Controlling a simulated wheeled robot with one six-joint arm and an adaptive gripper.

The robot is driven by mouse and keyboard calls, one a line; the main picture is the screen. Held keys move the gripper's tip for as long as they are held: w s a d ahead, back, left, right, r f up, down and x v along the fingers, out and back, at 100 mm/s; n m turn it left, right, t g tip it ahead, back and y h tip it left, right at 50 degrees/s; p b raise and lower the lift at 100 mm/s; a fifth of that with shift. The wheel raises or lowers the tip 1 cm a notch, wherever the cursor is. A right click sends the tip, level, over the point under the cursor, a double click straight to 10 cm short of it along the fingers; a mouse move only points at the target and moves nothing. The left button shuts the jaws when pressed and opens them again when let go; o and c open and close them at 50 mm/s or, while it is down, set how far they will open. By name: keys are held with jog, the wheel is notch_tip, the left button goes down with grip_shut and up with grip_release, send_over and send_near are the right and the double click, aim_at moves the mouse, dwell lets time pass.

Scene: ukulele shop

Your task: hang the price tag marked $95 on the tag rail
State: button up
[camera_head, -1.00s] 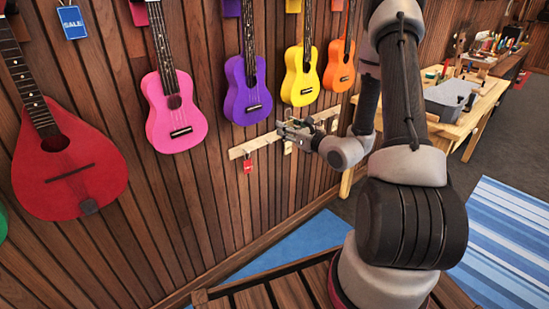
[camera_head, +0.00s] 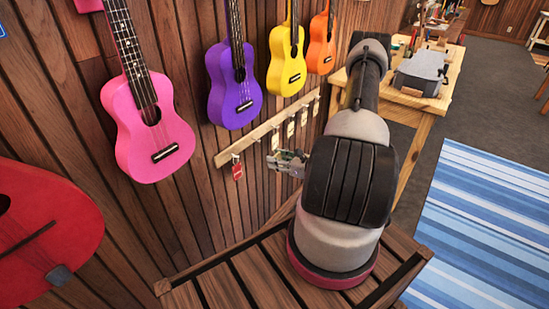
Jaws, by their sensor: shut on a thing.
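The tag rail (camera_head: 252,138) is a pale wooden strip on the slatted wall below the ukuleles. A red tag (camera_head: 237,171) hangs at its near left end. Several cream tags (camera_head: 290,128) hang along it to the right, and their prices are too small to read. My gripper (camera_head: 277,158) is just below the rail, between the red tag and the cream ones. It is shut on a small tag, mostly hidden at the fingertips. The nearest cream tag (camera_head: 275,141) shows right above the fingertips; I cannot tell whether it is the one held.
Pink (camera_head: 148,125), purple (camera_head: 233,90), yellow (camera_head: 286,62) and orange (camera_head: 320,45) ukuleles hang above the rail. A red instrument (camera_head: 45,240) hangs at the left. A wooden workbench (camera_head: 432,103) stands behind at the right. A blue striped rug (camera_head: 480,220) covers open floor.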

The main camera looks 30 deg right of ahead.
jog(key=shift+x, duration=4.35)
jog(key=shift+r, duration=0.1)
jog(key=o, duration=0.8)
jog(key=v, duration=1.2)
